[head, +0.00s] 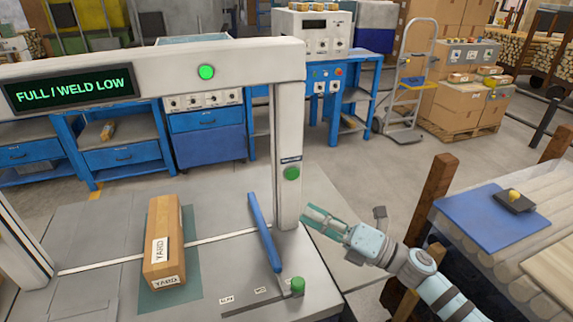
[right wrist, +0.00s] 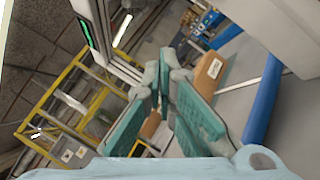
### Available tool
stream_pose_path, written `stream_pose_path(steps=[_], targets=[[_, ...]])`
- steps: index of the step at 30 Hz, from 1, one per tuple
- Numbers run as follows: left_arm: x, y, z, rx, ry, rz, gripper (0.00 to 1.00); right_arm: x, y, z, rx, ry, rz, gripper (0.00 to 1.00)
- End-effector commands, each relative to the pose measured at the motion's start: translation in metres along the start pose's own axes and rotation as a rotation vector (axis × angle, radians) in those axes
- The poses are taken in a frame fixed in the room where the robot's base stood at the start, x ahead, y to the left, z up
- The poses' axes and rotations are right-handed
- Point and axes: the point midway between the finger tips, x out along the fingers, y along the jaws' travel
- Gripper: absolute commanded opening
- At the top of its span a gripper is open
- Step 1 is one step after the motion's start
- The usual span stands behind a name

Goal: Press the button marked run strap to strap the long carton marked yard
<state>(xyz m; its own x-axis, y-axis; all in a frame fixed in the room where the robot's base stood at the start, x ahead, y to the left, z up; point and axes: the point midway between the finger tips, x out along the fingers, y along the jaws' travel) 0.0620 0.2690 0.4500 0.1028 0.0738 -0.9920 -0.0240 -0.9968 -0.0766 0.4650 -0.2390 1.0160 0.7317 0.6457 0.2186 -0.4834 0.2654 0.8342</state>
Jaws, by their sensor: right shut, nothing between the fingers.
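The long carton marked YARD (head: 162,245) lies on the strapper's grey bed under the arch, over a dark green patch. It also shows in the right wrist view (right wrist: 207,74). A green round button (head: 291,173) sits on the arch's right post, under a small dark label too small to read. My right gripper (head: 307,217) is shut and empty, just right of the post's foot, below the button and apart from it. Its teal fingers (right wrist: 164,72) show in the right wrist view, where the button cannot be made out. My left gripper is not in view.
The arch display (head: 72,89) reads "FULL | WELD LOW"; a green lamp (head: 206,72) is lit. A blue bar (head: 264,232) and green knob (head: 297,287) stand right of the carton. A roller conveyor (head: 490,245) with a blue mat (head: 480,215) lies right of my arm.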

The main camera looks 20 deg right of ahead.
Motion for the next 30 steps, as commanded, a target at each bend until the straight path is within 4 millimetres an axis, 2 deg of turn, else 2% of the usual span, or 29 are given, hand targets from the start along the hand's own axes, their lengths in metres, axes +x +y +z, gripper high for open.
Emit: stream_pose_path(steps=[11, 17, 30], targets=[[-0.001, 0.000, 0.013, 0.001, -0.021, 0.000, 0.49, -0.007, 0.001, 0.002, -0.008, -0.009, -0.006, 0.00], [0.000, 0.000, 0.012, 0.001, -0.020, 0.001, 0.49, -0.004, -0.001, 0.005, -0.009, -0.011, -0.005, 0.00], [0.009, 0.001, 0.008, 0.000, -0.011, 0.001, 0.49, 0.037, -0.030, 0.034, -0.006, -0.010, -0.002, 0.00]])
